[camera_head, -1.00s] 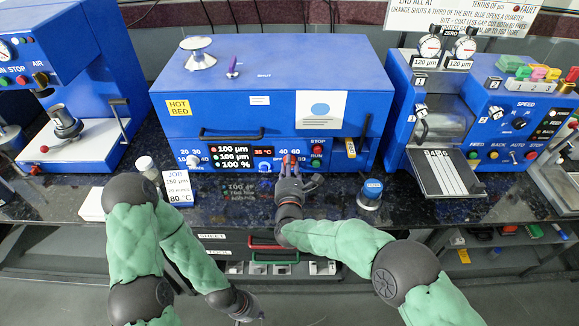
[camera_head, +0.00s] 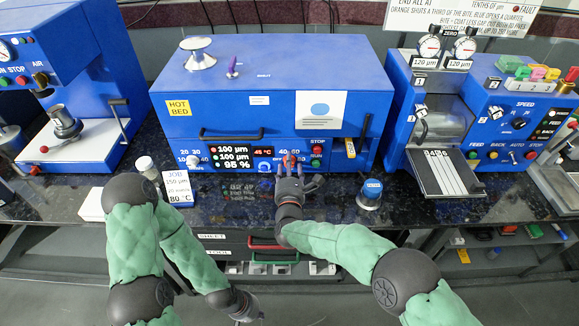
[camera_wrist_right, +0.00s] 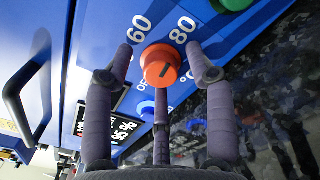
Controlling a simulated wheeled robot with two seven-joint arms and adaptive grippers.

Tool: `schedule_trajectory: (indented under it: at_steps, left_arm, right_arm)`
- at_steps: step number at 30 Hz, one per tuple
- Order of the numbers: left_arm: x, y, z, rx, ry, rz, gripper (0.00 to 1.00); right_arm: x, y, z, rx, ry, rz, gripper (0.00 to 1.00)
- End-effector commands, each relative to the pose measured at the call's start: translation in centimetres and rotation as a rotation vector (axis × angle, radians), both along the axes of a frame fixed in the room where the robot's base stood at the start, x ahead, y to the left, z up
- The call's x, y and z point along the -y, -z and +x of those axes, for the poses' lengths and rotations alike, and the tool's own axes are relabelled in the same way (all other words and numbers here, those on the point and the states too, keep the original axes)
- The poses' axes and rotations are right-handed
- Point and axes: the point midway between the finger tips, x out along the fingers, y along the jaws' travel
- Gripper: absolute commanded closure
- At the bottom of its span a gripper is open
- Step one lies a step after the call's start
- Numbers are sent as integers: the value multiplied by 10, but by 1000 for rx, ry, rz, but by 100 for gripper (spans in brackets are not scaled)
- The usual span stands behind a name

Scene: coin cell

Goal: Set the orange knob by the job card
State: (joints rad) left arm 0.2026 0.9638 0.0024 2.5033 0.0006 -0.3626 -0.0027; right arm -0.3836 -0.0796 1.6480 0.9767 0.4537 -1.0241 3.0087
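The orange knob (camera_head: 289,158) is on the front panel of the blue hot-bed machine (camera_head: 270,95). In the right wrist view the knob (camera_wrist_right: 161,66) has a dark pointer line angled toward the printed 80, with 60 on its other side. My right gripper (camera_head: 289,174) is at the knob, its fingers spread around it with visible gaps in the wrist view (camera_wrist_right: 160,75). The job card (camera_head: 177,188) stands on the counter at left and reads 150 µm and 80 °C, with a small middle line. My left gripper (camera_head: 246,306) hangs low in front of the counter, its fingers unclear.
The panel display (camera_head: 232,157) reads 100 µm, 100 µm, 95 % and 45 °C. A blue knob (camera_head: 265,166) and a green RUN button (camera_head: 316,163) sit close to the orange knob. A blue-topped jar (camera_head: 372,190) stands to the right on the dark counter.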

Motion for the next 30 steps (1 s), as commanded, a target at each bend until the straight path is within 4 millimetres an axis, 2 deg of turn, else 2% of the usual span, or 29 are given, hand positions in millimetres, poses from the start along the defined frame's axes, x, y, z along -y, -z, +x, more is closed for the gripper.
schedule_trajectory:
  at_steps: [5,8,21,25,30]
  left_arm:
    - [0,0,0,0,0,0,100]
    - [0,0,0,0,0,0,100]
    - [0,0,0,0,0,0,100]
    - [0,0,0,0,0,0,100]
    - [0,0,0,0,0,0,100]
  right_arm:
    - [0,-2,0,0,0,0,45]
    - [0,-10,0,2,0,0,45]
    - [0,-82,0,2,-1,1,45]
    - [0,-95,0,1,0,1,45]
    - [0,-100,0,-1,0,0,45]
